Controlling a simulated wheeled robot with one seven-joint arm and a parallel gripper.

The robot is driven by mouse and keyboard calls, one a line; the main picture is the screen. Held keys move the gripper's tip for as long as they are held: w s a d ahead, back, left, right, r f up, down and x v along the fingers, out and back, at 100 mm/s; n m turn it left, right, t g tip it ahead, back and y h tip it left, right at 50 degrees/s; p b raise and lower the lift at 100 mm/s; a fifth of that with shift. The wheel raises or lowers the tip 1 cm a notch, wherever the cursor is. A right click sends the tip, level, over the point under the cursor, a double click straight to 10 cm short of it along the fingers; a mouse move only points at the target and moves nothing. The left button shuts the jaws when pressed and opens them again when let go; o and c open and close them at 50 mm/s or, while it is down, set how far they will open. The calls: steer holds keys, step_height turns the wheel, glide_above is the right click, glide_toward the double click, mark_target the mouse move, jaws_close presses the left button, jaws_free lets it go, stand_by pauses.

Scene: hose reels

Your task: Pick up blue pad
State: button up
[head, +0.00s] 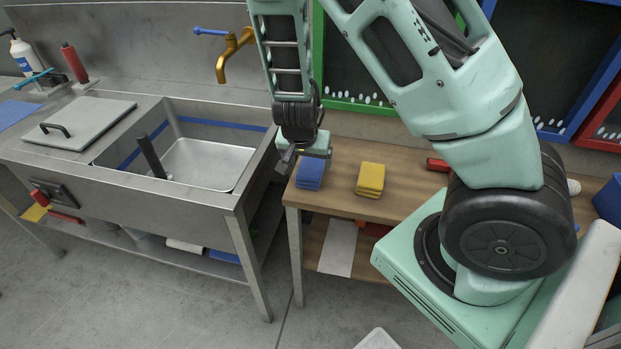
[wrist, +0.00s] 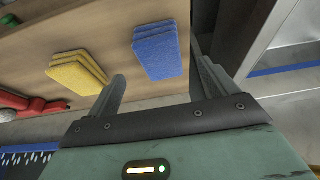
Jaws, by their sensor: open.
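The blue pad (head: 309,172) is on the wooden table, near its left end beside the sink unit. It looks like a small stack of flat blue pads. In the wrist view the blue pad (wrist: 157,52) lies ahead of and roughly between the two fingers, with no contact visible. My gripper (head: 299,158) is just behind and above the pad in the head view, and covers part of its far side. In the wrist view my gripper (wrist: 160,85) is open and nothing is between its fingers.
A yellow pad stack (head: 370,179) sits right of the blue one, and also shows in the wrist view (wrist: 77,72). A red object (head: 437,165) lies farther right. The metal sink (head: 205,163) with a brass tap (head: 232,52) is left. Bare wood (head: 340,190) separates the pads.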

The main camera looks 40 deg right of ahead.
mark_target(310, 169)
steer(key=shift+b+x, duration=0.65)
steer(key=shift+x, duration=3.3)
steer(key=shift+w+d+r, duration=0.1)
steer(key=c, duration=1.1)
steer(key=shift+o, duration=0.2)
step_height(310, 169, up, 10)
steer(key=p, duration=0.3)
